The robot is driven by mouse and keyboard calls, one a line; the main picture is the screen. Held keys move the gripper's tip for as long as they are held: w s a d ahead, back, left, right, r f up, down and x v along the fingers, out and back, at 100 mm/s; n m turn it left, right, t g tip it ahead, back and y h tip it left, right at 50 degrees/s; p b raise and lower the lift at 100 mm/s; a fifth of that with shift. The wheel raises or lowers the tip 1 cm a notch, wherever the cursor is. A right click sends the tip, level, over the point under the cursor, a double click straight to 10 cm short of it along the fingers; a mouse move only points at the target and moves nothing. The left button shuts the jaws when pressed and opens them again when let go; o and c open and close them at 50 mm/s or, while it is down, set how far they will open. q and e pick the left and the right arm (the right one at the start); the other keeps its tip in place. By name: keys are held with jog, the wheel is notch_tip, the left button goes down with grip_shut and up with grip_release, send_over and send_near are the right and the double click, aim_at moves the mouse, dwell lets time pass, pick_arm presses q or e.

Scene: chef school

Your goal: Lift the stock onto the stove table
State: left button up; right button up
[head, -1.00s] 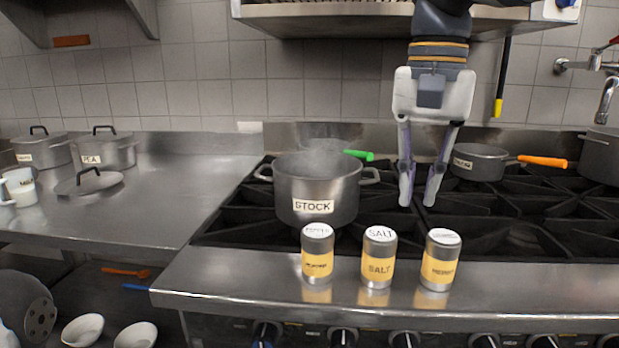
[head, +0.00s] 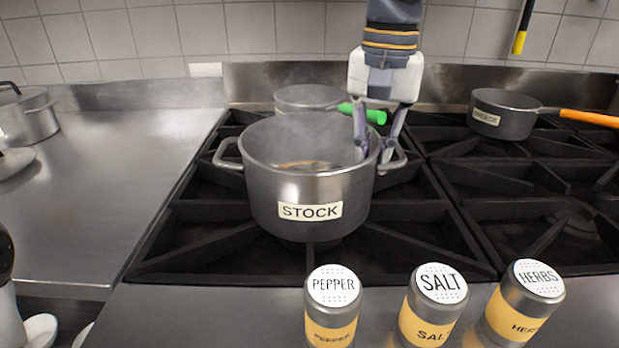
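The stock pot (head: 309,190) is a large steel pot with a STOCK label, standing upright on the stove grates with steam over the brownish contents. My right gripper (head: 375,156) is at the pot's right side. Its two fingers are apart, one over the inside of the rim and the other outside by the right handle (head: 397,163). I cannot tell whether they touch the pot. The pot's left handle (head: 226,153) is free. The stove table (head: 200,233) carries black grates. My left gripper does not show.
Pepper (head: 331,310), salt (head: 433,310) and herbs (head: 522,305) shakers stand along the front ledge. A green-handled pan (head: 308,95) sits behind the pot, and an orange-handled pan (head: 497,118) sits at the right. The steel counter (head: 110,170) at left has free room.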

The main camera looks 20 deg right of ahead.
notch_tip(320, 180, down, 4)
jog(key=shift+w+d+f, duration=0.1)
jog(key=shift+d, duration=0.05)
grip_shut()
jog(key=shift+r, duration=0.2)
jog(key=shift+w+r, duration=0.1)
jog(key=shift+r, duration=0.3)
notch_tip(320, 180, up, 2)
jog(key=shift+r, duration=0.15)
jog(key=s+a+r, duration=0.6)
jog(key=a+r, duration=0.4)
jog(key=a, duration=0.2)
jog(key=shift+a, duration=0.4)
